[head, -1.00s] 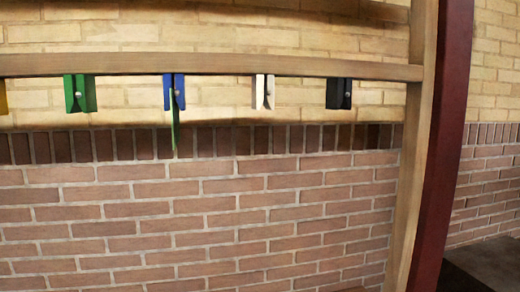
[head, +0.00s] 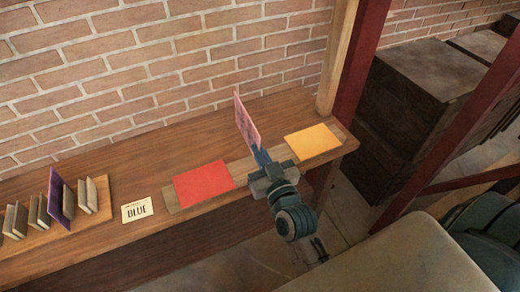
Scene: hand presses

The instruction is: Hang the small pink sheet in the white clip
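The small pink sheet (head: 247,124) stands upright, seen nearly edge-on, above the wooden strip between a red and a yellow-orange sheet. My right gripper (head: 261,158) is at its lower edge, with the fingers closed together on it. Whether the sheet's lower edge touches the strip is hard to tell. The white clip is outside the head view now. My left gripper is not in view.
A red sheet (head: 203,184) and a yellow-orange sheet (head: 312,141) lie flat on the strip. A wooden post (head: 338,55) rises at the bench's right end.

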